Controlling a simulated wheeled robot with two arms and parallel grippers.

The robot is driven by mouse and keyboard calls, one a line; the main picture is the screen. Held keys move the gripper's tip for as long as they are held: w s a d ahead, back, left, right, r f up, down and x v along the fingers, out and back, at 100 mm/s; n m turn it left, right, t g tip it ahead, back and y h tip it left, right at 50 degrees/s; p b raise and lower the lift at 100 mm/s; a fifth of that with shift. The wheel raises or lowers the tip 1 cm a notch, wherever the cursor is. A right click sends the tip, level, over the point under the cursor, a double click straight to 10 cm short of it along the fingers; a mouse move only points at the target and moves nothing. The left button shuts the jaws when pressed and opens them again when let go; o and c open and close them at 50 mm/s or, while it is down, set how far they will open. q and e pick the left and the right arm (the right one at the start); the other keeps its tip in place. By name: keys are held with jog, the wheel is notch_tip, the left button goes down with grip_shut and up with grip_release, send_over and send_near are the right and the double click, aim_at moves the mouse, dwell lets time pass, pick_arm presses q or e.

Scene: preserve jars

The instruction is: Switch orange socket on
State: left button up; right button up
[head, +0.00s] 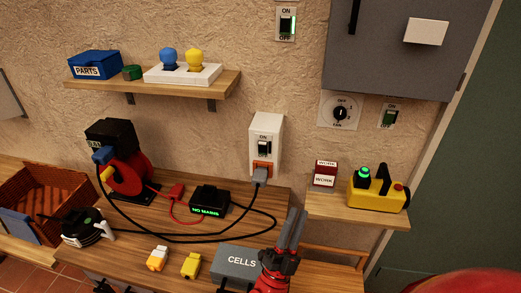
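The orange socket (262,167) is at the bottom of a white wall box (280,130), above the table's back edge. A grey plug (260,176) with a black cable sits at the orange socket. Above it on the box is a dark rocker switch (264,148) with an ON label over it; I cannot tell its position. My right gripper (297,212) points up from the bottom of the view, below and right of the socket, apart from it. Its dark fingers are close together with nothing visible between them; whether they are shut is unclear. My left gripper is not in view.
A NO MAINS box (209,197), a CELLS box (238,262), a red reel (128,172) and black cables occupy the table. A yellow device (378,190) stands on the right shelf. Other switches (286,24) (389,117) are on the wall and below the grey cabinet (385,60).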

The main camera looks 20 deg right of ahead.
jog(key=w+f+g+y, duration=0.1)
jog(key=w, duration=0.1)
jog(key=w+m+y, duration=0.1)
jog(key=w+y, duration=0.1)
jog(key=w, duration=0.1)
jog(key=w+d+f+m+g+y, duration=0.1)
jog(key=w, duration=0.1)
jog(key=shift+w+f+g+y+p, duration=0.3)
jog(key=shift+w+f+p, duration=0.05)
jog(key=shift+w+p, duration=0.05)
grip_shut()
jog(key=w+a+m+t+y, duration=0.1)
jog(key=w+a+y, duration=0.5)
jog(key=w, duration=0.2)
jog(key=shift+a+r+m+t+p, duration=0.3)
jog(key=shift+r+p, duration=0.05)
jog(key=p, duration=0.5)
send_near(262, 145)
jog(key=x, duration=0.6)
jog(key=shift+w+r, duration=0.1)
jog(key=shift+r, duration=0.05)
jog(key=shift+w+d, duration=0.25)
jog(key=shift+d, duration=0.1)
